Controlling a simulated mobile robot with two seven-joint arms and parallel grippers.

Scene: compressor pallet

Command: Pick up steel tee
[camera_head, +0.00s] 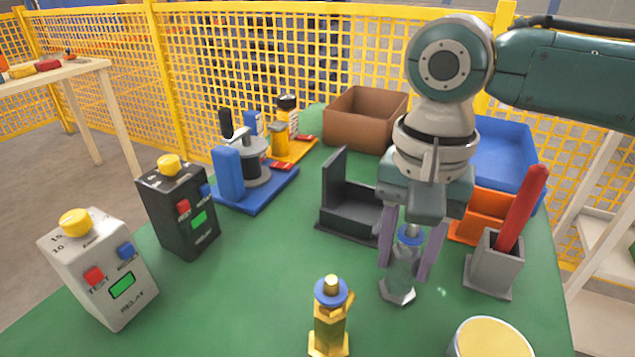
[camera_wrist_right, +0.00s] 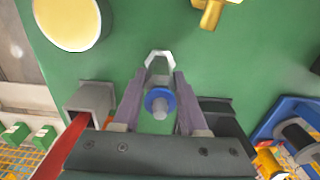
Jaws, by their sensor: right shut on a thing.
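The steel tee (camera_head: 398,278) is a silver fitting with a hexagonal foot and a blue collar. It is upright on the green table, or so close to it that I cannot tell a gap. My right gripper (camera_head: 405,262) points down from above and is shut on the steel tee, with one purple-grey finger on each side. In the right wrist view the tee (camera_wrist_right: 159,66) shows between the fingers (camera_wrist_right: 163,88), its blue collar nearer the camera. The fingers hide part of its body. My left gripper is not in view.
A brass tee (camera_head: 329,322) with a blue collar stands at the front left. A grey holder (camera_head: 489,272) with a red bar is close on the right. A dark bracket (camera_head: 350,213) is behind left. A round yellow-topped thing (camera_head: 492,341) is at the front right.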

